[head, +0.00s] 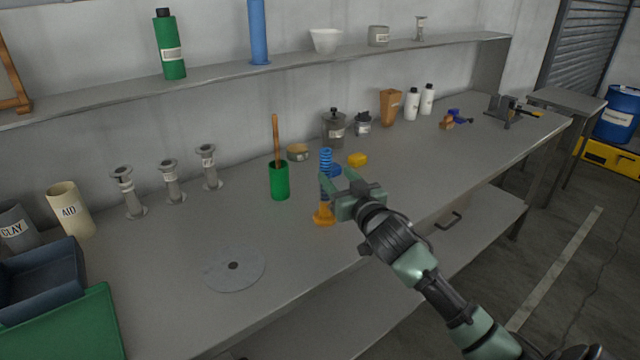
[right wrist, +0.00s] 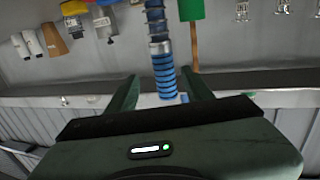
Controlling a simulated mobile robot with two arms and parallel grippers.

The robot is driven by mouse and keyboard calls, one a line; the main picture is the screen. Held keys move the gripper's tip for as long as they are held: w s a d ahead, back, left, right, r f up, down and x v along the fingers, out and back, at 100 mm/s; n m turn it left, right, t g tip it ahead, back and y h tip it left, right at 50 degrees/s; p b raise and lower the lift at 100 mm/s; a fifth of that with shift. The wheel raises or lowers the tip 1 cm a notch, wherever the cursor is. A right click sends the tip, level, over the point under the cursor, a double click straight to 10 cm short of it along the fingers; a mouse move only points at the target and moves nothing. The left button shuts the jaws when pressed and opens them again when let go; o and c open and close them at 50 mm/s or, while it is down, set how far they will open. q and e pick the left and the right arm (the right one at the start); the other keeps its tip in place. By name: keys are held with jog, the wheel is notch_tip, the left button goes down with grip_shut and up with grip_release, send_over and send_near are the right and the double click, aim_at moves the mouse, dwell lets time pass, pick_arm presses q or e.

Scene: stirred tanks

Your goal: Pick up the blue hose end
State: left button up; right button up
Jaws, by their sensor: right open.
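The blue hose end (head: 326,158) is ribbed and stands upright above an orange foot (head: 325,217) on the workbench. My right gripper (head: 338,184) is at the hose, coming from the right, and hides part of its middle. In the right wrist view the blue ribbed hose (right wrist: 163,72) shows in the gap between the two fingers of my open right gripper (right wrist: 160,84). A finger is on each side, with space visible between finger and hose. My left gripper is out of view.
A green cup (head: 279,183) with a wooden handle stands just left of the hose. A yellow object (head: 357,159) and a lidded grey pot (head: 334,130) are behind it. A grey disc (head: 234,268) lies at front left. The bench between disc and hose is clear.

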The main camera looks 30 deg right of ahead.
aim_at(328, 167)
jog(key=shift+w+r+p, duration=0.25)
jog(key=shift+w+r, duration=0.05)
jog(key=shift+w, duration=0.3)
jog(key=shift+w+r+p, duration=0.25)
jog(key=shift+w, duration=0.3)
jog(key=w, duration=0.3)
jog(key=shift+w+d+f+p, duration=0.15)
jog(key=shift+w+d+p, duration=0.05)
jog(key=shift+w+p, duration=0.2)
jog(key=shift+w, duration=0.15)
grip_shut()
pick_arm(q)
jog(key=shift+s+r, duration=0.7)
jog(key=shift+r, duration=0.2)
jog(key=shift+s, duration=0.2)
